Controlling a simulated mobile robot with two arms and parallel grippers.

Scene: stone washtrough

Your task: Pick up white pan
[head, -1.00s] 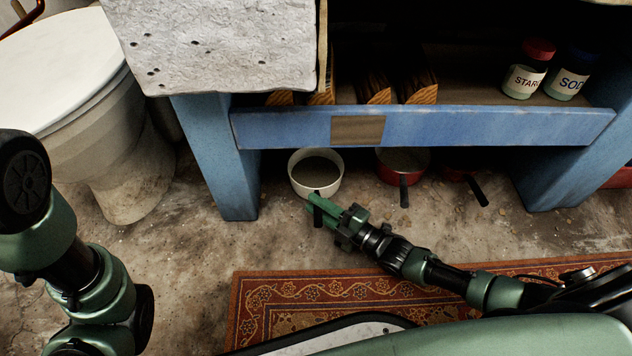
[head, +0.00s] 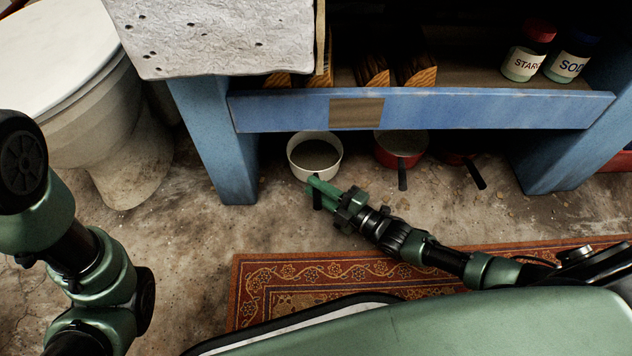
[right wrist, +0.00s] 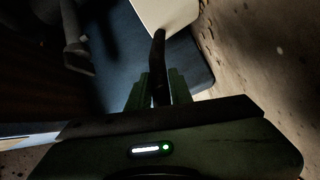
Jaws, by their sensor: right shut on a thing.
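The white pan (head: 331,172) stands on the floor under the blue trestle's rail in the head view, with its open top up and its dark handle toward me. My right gripper (head: 316,187) reaches in from the right and is shut on the pan's handle. In the right wrist view the dark handle (right wrist: 159,62) runs up from between my right gripper's fingers (right wrist: 158,90) to the white pan wall (right wrist: 166,14). My left gripper is not in view; only part of my left arm shows at the left.
A red pan (head: 401,151) and another dark-handled red pan (head: 462,160) sit to the right of the white pan. The blue rail (head: 440,110) runs low above them. A toilet (head: 85,120) stands at left. A patterned rug (head: 300,275) lies on the floor in front.

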